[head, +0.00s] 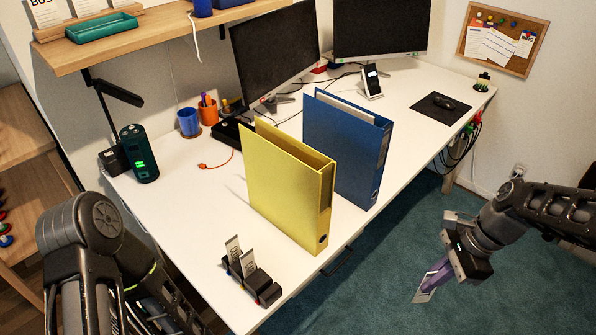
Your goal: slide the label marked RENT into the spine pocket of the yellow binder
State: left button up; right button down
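The yellow binder (285,190) stands upright near the front edge of the white desk, its spine (324,215) toward the lower right. The label's print is too small to read. A small black holder (256,285) at the desk's front corner carries two upright labels (233,247). My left arm shows at lower left; its gripper is out of view.
A blue binder (345,140) stands upright just behind the yellow one. Monitors (275,50), a phone on a stand (372,82), cups (189,122) and a dark green cylinder (139,155) are farther back. The space between my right gripper and the binder spines is clear.

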jog(key=w+a+f+n+g+h, duration=0.2)
jog(key=w+a+f+n, duration=0.2)
jog(key=f+n, duration=0.3)
jog(key=w+a+f+n+g+h, duration=0.2)
jog(key=w+a+f+n, duration=0.3)
jog(key=n, duration=0.6)
jog(key=shift+w+f, duration=0.95)
jog(key=shift+w, duration=0.2)
jog(key=shift+g, duration=0.3)
